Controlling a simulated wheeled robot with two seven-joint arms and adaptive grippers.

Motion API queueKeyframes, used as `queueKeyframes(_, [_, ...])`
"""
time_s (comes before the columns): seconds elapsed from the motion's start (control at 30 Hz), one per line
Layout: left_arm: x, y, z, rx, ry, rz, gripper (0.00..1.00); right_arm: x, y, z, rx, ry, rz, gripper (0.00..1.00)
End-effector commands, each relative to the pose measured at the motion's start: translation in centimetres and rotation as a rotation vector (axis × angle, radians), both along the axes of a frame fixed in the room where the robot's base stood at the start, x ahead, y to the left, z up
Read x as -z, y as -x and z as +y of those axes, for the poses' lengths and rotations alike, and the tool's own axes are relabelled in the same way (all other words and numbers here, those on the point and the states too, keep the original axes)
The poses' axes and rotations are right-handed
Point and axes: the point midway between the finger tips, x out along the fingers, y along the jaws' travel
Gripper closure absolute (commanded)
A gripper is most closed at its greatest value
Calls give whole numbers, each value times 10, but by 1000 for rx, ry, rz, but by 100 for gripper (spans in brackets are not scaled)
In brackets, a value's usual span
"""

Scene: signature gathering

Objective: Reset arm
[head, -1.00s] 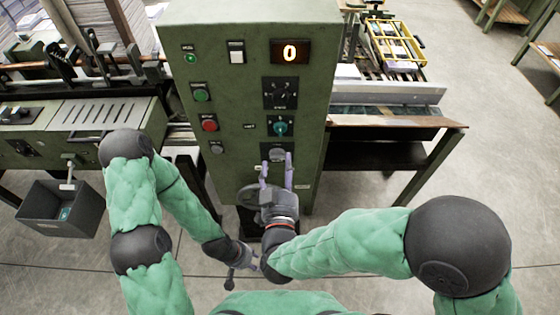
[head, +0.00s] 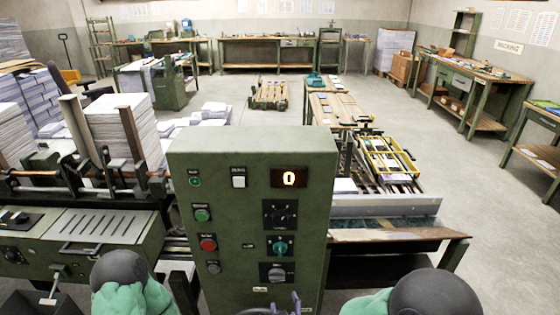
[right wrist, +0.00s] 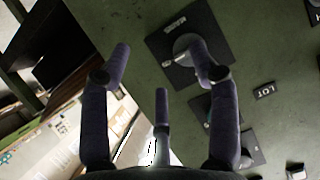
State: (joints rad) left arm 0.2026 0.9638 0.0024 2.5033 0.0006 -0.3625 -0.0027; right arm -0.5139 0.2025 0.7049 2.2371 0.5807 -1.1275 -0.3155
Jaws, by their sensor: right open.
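The green control box (head: 185,265) stands upright in front of me, with a lit display (head: 289,178) that appears to read 0. Its lowest knob (head: 277,272) sits on a dark plate, below the teal knob (head: 280,246). My right gripper (head: 283,303) shows only its purple fingertips at the bottom edge of the head view, just below the lowest knob. In the right wrist view my right gripper (right wrist: 160,65) is open and empty, its fingers spread. One finger overlaps a round knob (right wrist: 187,47) in that view; contact cannot be told. My left gripper is out of view.
A green machine (head: 95,235) with paper stacks (head: 125,125) is at the left. A roller conveyor with a yellow frame (head: 388,158) and a wooden-edged bench (head: 400,243) are at the right. Open floor (head: 465,180) lies beyond, with workbenches at the back.

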Motion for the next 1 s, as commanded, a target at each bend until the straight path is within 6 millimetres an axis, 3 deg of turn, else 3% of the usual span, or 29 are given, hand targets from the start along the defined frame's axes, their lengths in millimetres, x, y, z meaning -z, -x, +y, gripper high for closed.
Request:
queueKeyframes(0.03, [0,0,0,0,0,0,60,25,0,-9,2,-10,82,39])
queueKeyframes(0.27, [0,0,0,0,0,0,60,122,25,-37,-6,-92,436,39])
queueKeyframes(0.5, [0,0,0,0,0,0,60,206,88,-64,7,-211,812,39])
queueKeyframes(0.73, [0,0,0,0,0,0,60,245,147,-76,16,-303,1061,39])
queueKeyframes(1.0, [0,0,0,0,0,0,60,253,164,-78,14,-328,1128,39])
